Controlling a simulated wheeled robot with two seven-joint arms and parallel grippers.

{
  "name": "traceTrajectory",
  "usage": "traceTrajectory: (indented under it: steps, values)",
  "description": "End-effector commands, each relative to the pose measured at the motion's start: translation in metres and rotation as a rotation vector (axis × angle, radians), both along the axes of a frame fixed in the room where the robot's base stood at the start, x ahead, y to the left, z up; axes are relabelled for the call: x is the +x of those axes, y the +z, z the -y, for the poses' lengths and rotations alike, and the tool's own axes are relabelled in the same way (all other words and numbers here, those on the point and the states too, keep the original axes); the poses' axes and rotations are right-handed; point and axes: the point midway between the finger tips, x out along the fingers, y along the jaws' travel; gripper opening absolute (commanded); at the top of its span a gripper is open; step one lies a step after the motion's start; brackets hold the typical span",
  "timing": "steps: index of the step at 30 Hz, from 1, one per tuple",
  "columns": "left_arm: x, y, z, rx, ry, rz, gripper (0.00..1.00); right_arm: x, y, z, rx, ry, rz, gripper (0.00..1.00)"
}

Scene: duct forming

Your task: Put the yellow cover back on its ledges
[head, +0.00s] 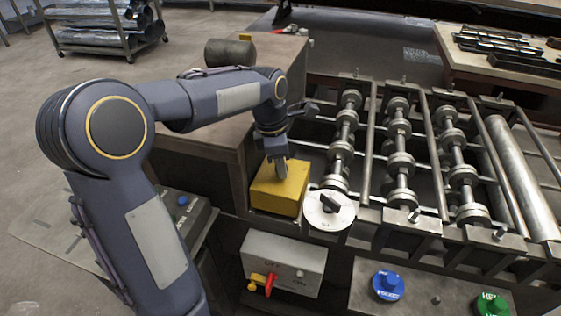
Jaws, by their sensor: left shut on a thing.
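The yellow cover (278,190) is a box-shaped piece at the middle of the head view, at the left end of the roller machine. My left gripper (279,170) points down at the top of the cover and is shut on it; the fingertips are small in the picture. The cover looks about level. The ledges are hidden under or behind the cover, and I cannot tell whether it touches them. My right gripper is not in view.
A round white dial (328,211) with a dark handle is close to the cover's right. Shafts with rollers (401,150) stretch to the right. Below are a grey box (284,262) with a red lever, a blue button (387,285) and a green button (491,304).

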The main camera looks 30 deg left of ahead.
Motion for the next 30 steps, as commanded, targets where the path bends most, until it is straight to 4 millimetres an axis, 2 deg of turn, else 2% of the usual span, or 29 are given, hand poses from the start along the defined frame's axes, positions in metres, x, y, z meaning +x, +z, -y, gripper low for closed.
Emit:
traceTrajectory:
  steps: [17, 30]
  values:
    - [0.000, 0.000, 0.000, 0.000, 0.000, 0.001, 0.00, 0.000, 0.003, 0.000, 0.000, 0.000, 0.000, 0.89]
    - [0.001, -0.011, 0.000, 0.000, 0.001, 0.002, 0.00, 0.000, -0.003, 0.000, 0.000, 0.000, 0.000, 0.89]
